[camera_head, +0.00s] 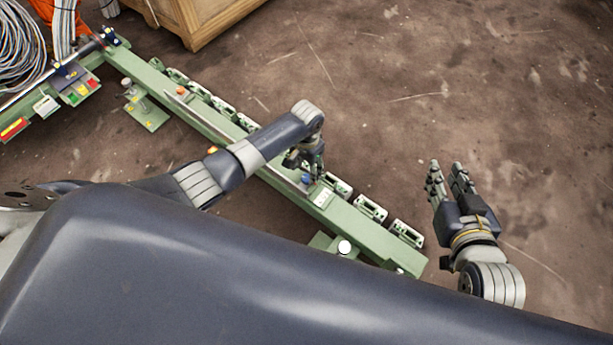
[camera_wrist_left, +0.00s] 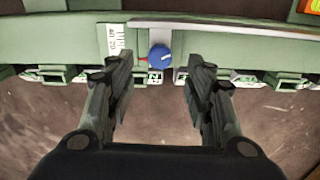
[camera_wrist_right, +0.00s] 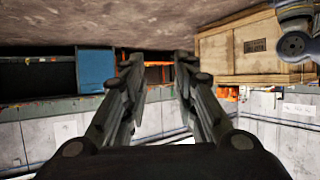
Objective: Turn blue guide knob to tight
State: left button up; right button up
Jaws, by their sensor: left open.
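The blue knob (camera_wrist_left: 160,56) sits on the green machine beam (camera_wrist_left: 215,42); a red pointer (camera_wrist_left: 143,58) shows at its left side in the left wrist view. In the head view the knob (camera_head: 306,179) is partly hidden beside my left gripper (camera_head: 312,172). My left gripper (camera_wrist_left: 158,68) is open, with one finger to either side of the knob in the picture and no clear contact. My right gripper (camera_head: 446,170) is held out to the right, away from the beam. Its fingers (camera_wrist_right: 159,64) are apart and empty in the right wrist view.
A white scale label (camera_wrist_left: 110,40) is left of the knob. Several green brackets (camera_head: 370,208) line the beam's far side. A wooden crate (camera_head: 196,18) and coiled cables (camera_head: 20,50) are at the upper left. The floor (camera_head: 480,90) right of the beam is clear.

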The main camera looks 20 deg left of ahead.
aim_at(306, 178)
pick_arm(q)
notch_tip(306, 178, down, 3)
jog(key=shift+r+b, duration=0.1)
jog(key=shift+b, duration=0.55)
notch_tip(306, 178, down, 3)
jog(key=shift+r+b, duration=0.2)
jog(key=shift+b, duration=0.5)
jog(key=shift+f, duration=0.2)
pick_arm(e)
notch_tip(306, 178, up, 15)
jog(key=w+a+t+y, duration=0.2)
jog(key=t, duration=0.6)
jog(key=shift+w+a+f+y, duration=0.15)
jog(key=shift+a+y, duration=0.15)
jog(key=shift+a, duration=0.05)
pick_arm(q)
jog(key=c, duration=1.1)
